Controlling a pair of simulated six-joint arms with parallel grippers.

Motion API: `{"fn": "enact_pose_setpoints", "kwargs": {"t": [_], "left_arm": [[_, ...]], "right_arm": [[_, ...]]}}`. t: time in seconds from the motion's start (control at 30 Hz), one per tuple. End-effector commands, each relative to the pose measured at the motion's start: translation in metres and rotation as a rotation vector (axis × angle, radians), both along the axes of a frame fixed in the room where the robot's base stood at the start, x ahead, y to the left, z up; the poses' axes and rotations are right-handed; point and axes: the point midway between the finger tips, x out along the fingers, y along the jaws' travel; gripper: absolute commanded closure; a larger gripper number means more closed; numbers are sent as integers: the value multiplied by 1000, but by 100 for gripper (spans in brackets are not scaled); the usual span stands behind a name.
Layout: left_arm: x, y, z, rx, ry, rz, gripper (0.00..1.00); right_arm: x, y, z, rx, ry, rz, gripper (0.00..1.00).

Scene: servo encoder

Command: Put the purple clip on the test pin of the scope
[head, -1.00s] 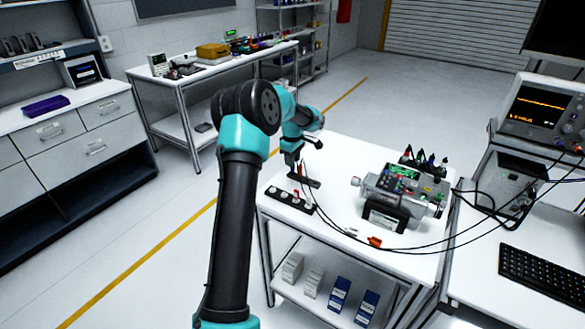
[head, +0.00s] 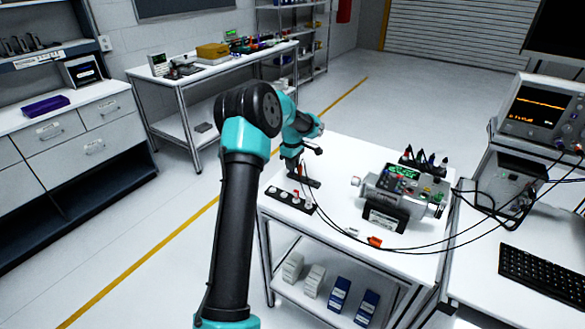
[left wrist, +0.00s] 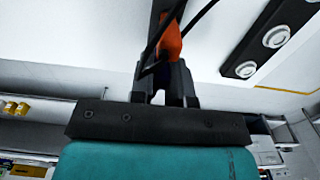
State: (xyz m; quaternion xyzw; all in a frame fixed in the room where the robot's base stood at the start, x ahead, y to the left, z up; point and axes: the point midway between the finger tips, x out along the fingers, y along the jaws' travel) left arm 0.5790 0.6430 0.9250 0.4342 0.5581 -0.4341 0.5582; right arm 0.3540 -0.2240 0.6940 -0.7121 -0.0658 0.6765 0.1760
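My left gripper (head: 293,168) points down over the near-left part of the white table. The scope (head: 541,112) is at the far right. I cannot pick out its test pin. My right gripper is not in view.
A dark strip with round pale tops (head: 283,197) lies near the gripper, also in the left wrist view (left wrist: 272,39). A grey instrument (head: 400,192) and a rack of coloured clips (head: 425,161) stand right. An orange piece (head: 374,241) lies in front. Black cables cross the table.

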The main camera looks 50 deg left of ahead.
Motion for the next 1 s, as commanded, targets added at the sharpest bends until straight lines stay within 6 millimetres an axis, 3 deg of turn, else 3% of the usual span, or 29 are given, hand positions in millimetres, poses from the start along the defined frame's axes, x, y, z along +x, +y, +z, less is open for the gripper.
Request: {"fn": "enact_pose_setpoints", "kwargs": {"t": [0.1, 1.0], "left_arm": [[0, 0, 0, 0, 0, 0, 100], [0, 0, 9, 0, 0, 0, 100]], "right_arm": [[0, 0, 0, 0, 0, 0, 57], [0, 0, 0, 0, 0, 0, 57]]}}
